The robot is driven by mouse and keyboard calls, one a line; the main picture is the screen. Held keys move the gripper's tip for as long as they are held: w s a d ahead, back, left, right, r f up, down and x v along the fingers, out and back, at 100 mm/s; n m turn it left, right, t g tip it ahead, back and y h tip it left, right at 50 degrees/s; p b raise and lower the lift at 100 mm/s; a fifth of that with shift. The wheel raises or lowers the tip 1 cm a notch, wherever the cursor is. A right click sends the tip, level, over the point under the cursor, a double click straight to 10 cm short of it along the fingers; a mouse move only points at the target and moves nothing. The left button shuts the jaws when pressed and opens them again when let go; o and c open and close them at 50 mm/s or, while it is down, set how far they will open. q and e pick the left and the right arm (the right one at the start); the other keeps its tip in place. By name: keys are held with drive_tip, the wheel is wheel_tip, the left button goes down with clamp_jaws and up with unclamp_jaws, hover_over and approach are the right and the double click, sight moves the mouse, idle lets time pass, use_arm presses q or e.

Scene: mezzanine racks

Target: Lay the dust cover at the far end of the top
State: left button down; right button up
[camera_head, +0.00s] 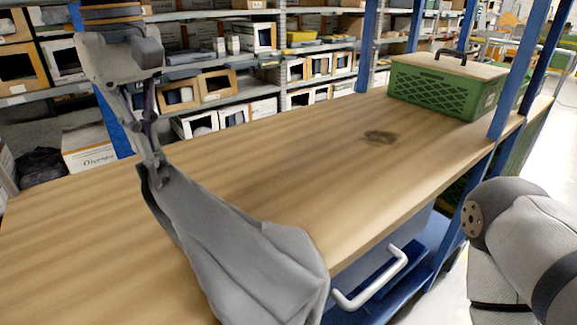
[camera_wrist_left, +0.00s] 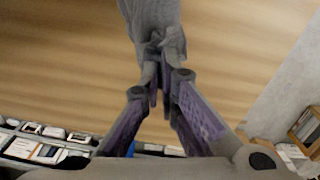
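The dust cover (camera_head: 255,260) is a grey cloth. It hangs bunched from my left gripper (camera_head: 154,168) and spreads down over the near part of the wooden top (camera_head: 290,160), reaching its front edge; its lower end is cut off by the picture. In the left wrist view, the gripper's fingers (camera_wrist_left: 160,68) are closed on a gathered piece of the cover (camera_wrist_left: 152,18). The top runs away to the upper right. My right arm shows at the lower right, but its gripper is out of the picture.
A green crate (camera_head: 438,92) with a wooden lid and dark handle stands at the top's far end. A dark stain (camera_head: 380,137) marks the bare middle. Blue posts (camera_head: 515,75) rise along the edges. A white handle (camera_head: 372,280) sticks out below the front edge. Loaded shelves stand behind.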

use_arm(q)
drive_tip(key=shift+w+a+f, duration=0.45)
drive_tip(key=shift+w+f, duration=0.15)
drive_tip(key=shift+f, duration=0.85)
drive_tip(key=shift+w+a+f, duration=0.4)
drive_tip(key=shift+w+f, duration=0.25)
drive_tip(key=shift+f, duration=0.8)
drive_tip(key=shift+w+a+f, duration=0.45)
drive_tip(key=shift+w+f, duration=0.15)
drive_tip(key=shift+f, duration=0.85)
drive_tip(key=c, duration=1.1)
unclamp_jaws()
drive_tip(key=shift+r, duration=0.1)
wheel_tip(320, 180, up, 12)
drive_tip(key=shift+f, duration=0.1)
